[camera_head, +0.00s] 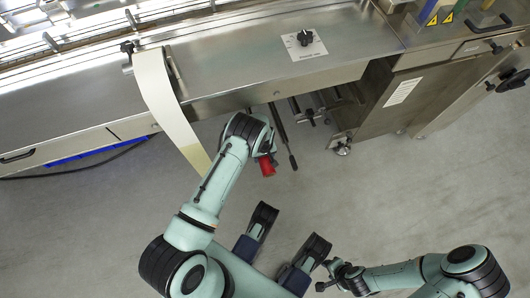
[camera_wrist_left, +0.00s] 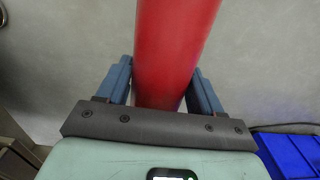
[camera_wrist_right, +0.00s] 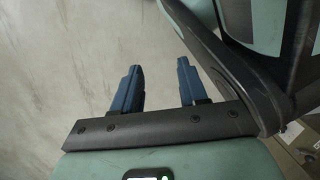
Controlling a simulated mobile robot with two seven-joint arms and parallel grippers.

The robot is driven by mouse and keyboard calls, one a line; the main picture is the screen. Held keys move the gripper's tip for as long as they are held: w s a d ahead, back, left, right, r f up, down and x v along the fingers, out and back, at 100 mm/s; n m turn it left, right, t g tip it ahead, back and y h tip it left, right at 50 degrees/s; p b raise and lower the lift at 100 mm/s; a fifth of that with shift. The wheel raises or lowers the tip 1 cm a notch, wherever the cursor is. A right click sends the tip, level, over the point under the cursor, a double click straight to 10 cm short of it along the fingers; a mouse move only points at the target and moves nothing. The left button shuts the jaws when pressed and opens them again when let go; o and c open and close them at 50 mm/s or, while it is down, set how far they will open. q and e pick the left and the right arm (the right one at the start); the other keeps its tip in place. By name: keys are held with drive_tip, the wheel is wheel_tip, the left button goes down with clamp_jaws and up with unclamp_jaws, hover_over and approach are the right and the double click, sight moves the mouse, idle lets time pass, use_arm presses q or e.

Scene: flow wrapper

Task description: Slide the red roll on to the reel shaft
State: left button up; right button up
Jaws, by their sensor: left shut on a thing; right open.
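The red roll (camera_head: 267,166) shows partly below my left arm's wrist in the head view, just below the machine's front edge; the arm hides the rest. In the left wrist view the red roll (camera_wrist_left: 175,45) stands between the two blue fingers of my left gripper (camera_wrist_left: 164,88), which is shut on it. Thin rods (camera_head: 284,138) stick out below the machine, right of the roll and apart from it. I cannot tell which one is the reel shaft. My right gripper (camera_wrist_right: 159,75) is open and empty above the floor in the right wrist view.
A pale film strip (camera_head: 165,105) hangs over the machine's front edge, left of my left arm. A steel cabinet (camera_head: 400,98) on castors stands right of the rods. A blue crate (camera_wrist_left: 290,153) lies at the lower right of the left wrist view. The floor (camera_head: 400,200) at right is clear.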

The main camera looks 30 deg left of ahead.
use_arm(q)
drive_tip(key=shift+w+a+b, duration=0.65)
drive_tip(key=shift+a+b, duration=0.05)
drive_tip(key=shift+b, duration=0.1)
drive_tip(key=shift+w+a, duration=0.8)
drive_tip(key=shift+a, duration=0.2)
use_arm(e)
drive_tip(key=shift+g, duration=0.8)
drive_tip(key=shift+s+d+f, duration=0.1)
drive_tip(key=shift+s+f, duration=0.25)
drive_tip(key=shift+s, duration=0.35)
drive_tip(key=shift+s+d+f, duration=0.1)
drive_tip(key=shift+s+f, duration=0.3)
drive_tip(key=shift+s, duration=0.35)
drive_tip(key=shift+s+d+f, duration=0.1)
drive_tip(key=shift+s+f, duration=0.25)
drive_tip(key=shift+s, duration=0.35)
use_arm(q)
drive_tip(key=o, duration=1.2)
drive_tip(key=shift+o, duration=0.2)
